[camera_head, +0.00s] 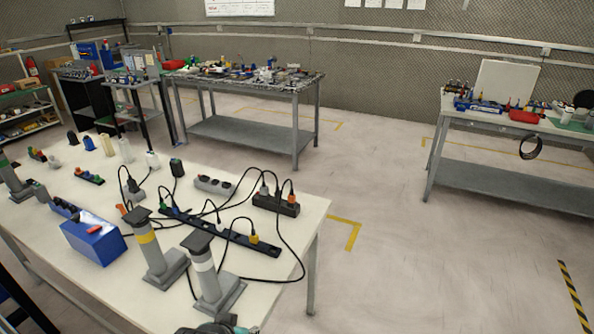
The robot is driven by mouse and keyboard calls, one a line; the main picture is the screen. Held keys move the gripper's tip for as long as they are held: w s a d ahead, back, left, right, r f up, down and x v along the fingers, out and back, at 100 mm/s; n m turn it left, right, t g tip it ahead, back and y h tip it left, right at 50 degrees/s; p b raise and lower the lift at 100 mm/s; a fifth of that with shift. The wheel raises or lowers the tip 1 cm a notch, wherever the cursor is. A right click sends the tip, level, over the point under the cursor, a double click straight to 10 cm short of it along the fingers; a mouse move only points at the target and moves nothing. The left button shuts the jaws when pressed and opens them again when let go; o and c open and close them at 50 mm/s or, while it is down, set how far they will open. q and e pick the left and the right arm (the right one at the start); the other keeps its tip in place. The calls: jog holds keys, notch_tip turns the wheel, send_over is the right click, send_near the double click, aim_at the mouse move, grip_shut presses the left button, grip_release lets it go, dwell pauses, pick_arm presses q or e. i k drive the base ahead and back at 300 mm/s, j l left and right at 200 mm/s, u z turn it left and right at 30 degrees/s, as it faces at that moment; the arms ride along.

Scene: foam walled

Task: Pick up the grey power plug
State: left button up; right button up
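A grey plug (264,189) appears to stand in the black power strip (276,205) on the near white table, beside a dark plug and an orange plug (291,198). It is small, and its exact shape is hard to make out. Another small grey piece (54,163) lies at the table's left side; I cannot tell whether it is a plug.
The near white table (310,215) holds a long dark strip (228,235), a grey strip (214,185), looping black cables, a blue box (93,239) and two grey posts (150,250) (207,275). Other workbenches (240,130) (510,150) stand behind. The floor to the right is clear.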

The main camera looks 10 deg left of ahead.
aim_at(265, 191)
jog(key=u, duration=0.45)
jog(key=i+l+u, duration=0.1)
jog(key=u, duration=0.35)
jog(key=l+u, duration=0.1)
jog(key=u, duration=0.4)
jog(key=i+l+u, duration=0.2)
jog(key=l+u, duration=0.15)
jog(key=l, duration=0.3)
jog(key=i+l+u, duration=0.15)
jog(key=l+u, duration=0.2)
jog(key=l, duration=0.3)
jog(key=l+u, duration=0.35)
jog(key=l, duration=0.3)
jog(key=i, duration=0.05)
